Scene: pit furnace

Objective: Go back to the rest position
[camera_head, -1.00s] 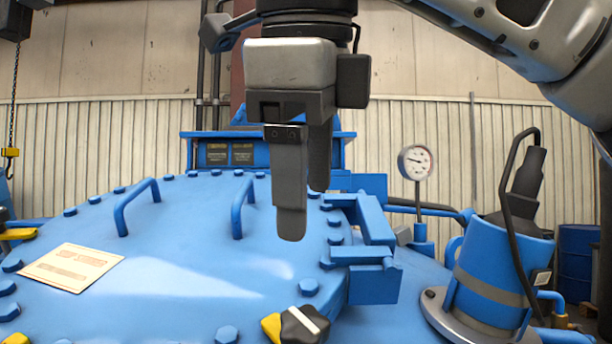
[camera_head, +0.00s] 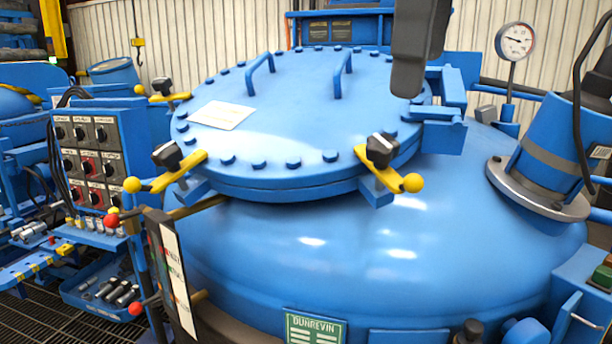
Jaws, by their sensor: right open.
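My right gripper (camera_head: 421,70) shows only at the top edge, right of centre. Its two dark fingers hang down, the nearer one partly covering the farther one. It is open, with nothing seen between the fingers. The gripper body and arm are out of the picture. The fingers appear in front of the right rim of the blue furnace lid (camera_head: 300,125); I cannot tell how far above it they are. The lid lies closed on the round furnace body (camera_head: 400,235). My left gripper is not in view.
Yellow-handled clamps with black knobs (camera_head: 382,152) sit around the lid rim. A pressure gauge (camera_head: 515,41) and a blue cylinder (camera_head: 551,150) stand at the right. A switch panel (camera_head: 92,160) and levers with red balls (camera_head: 112,220) are at the left, above a tool tray (camera_head: 70,290).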

